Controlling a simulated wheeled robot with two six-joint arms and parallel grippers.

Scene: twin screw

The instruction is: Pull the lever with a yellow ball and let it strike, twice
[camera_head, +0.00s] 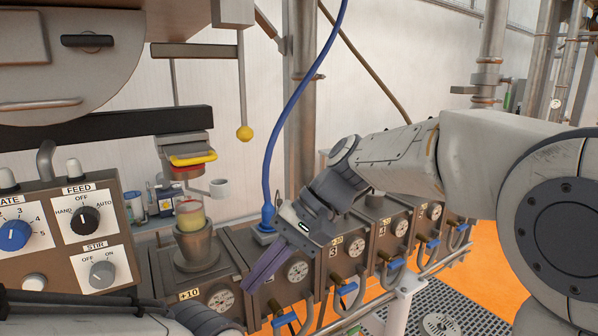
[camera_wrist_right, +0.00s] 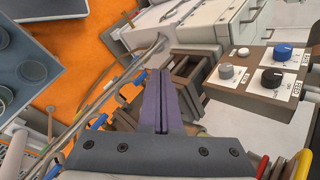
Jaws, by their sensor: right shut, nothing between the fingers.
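The lever's yellow ball (camera_head: 244,133) hangs at the lower end of a thin grey rod in the head view, left of centre and above the machine. My right gripper (camera_head: 250,287) is shut and empty, with its purple fingers pointing down and left over the row of brown boxes. It is well below the ball and apart from it. The right wrist view shows the closed purple fingers (camera_wrist_right: 161,100) from behind; the yellow ball cannot be made out there. Part of my left arm shows along the bottom left of the head view, but its gripper is not visible.
A control panel (camera_head: 65,240) with knobs stands at left. A cup with yellowish contents (camera_head: 190,216) sits in a metal holder below a yellow-rimmed head (camera_head: 193,157). A blue hose (camera_head: 269,180) rises near the ball. Several brown boxes with gauges and blue-handled valves run right.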

